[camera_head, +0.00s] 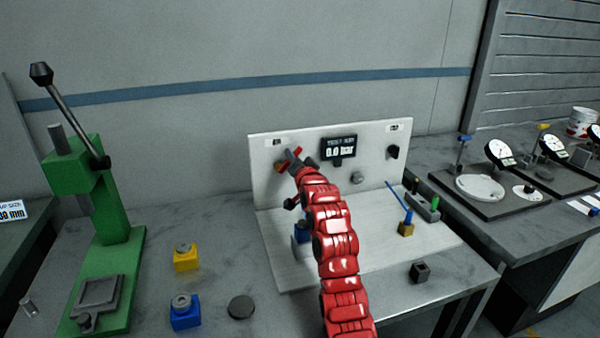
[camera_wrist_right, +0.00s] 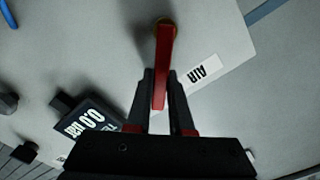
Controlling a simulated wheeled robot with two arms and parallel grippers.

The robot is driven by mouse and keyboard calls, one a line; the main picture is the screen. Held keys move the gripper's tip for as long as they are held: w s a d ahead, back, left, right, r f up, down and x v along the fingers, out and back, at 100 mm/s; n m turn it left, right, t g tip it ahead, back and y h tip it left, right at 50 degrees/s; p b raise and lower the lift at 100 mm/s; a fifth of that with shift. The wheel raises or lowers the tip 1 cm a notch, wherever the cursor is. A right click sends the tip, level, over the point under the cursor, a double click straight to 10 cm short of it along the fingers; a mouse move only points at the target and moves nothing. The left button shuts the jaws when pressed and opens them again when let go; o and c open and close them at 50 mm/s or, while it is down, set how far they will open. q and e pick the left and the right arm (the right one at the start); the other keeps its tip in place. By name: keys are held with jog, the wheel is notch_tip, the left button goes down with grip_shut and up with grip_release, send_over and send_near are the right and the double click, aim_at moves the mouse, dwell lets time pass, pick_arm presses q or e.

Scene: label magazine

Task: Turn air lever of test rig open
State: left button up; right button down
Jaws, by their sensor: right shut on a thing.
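The test rig (camera_head: 380,160) is a white panel with a base plate, standing on the grey bench. Its display (camera_head: 339,149) reads 0.0 bar. The red air lever (camera_wrist_right: 164,55) sits on a brass hub near the AIR label (camera_wrist_right: 204,72). My right gripper (camera_wrist_right: 161,98) has its two dark fingers shut on the lever's free end. In the head view my right gripper (camera_head: 292,158) is at the panel's upper left and covers most of the lever. My left gripper is in neither view.
A green press (camera_head: 105,200) with a long handle stands at the left. Yellow (camera_head: 186,258) and blue (camera_head: 185,316) blocks and a dark disc (camera_head: 241,307) lie on the bench. A dark cube (camera_head: 420,271) is at the front right. Dial gauges (camera_head: 498,152) stand on the right bench.

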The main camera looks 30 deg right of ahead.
aim_at(277, 148)
jog(key=n+b, duration=0.1)
jog(key=a+n, duration=0.1)
jog(key=n, duration=0.1)
jog(key=a+r+n+b, duration=0.1)
jog(key=shift+w+n+b, duration=0.2)
jog(key=shift+n+b, duration=0.1)
jog(key=shift+b, duration=0.05)
jog(key=shift+w+a+r+n+b, duration=0.1)
jog(key=shift+a+r+n+b, duration=0.25)
jog(key=shift+n, duration=0.7)
jog(key=shift+w+a+n+b, duration=0.1)
jog(key=shift+a+n+b, duration=0.3)
jog(key=shift+n, duration=0.65)
jog(key=shift+a, duration=0.1)
jog(key=c, duration=0.8)
grip_release()
jog(key=shift+w+f, duration=0.1)
jog(key=shift+w, duration=0.05)
jog(key=v, duration=1.7)
jog(key=shift+s+a+b, duration=0.15)
jog(key=shift+s+b, duration=0.05)
jog(key=shift+b, duration=0.15)
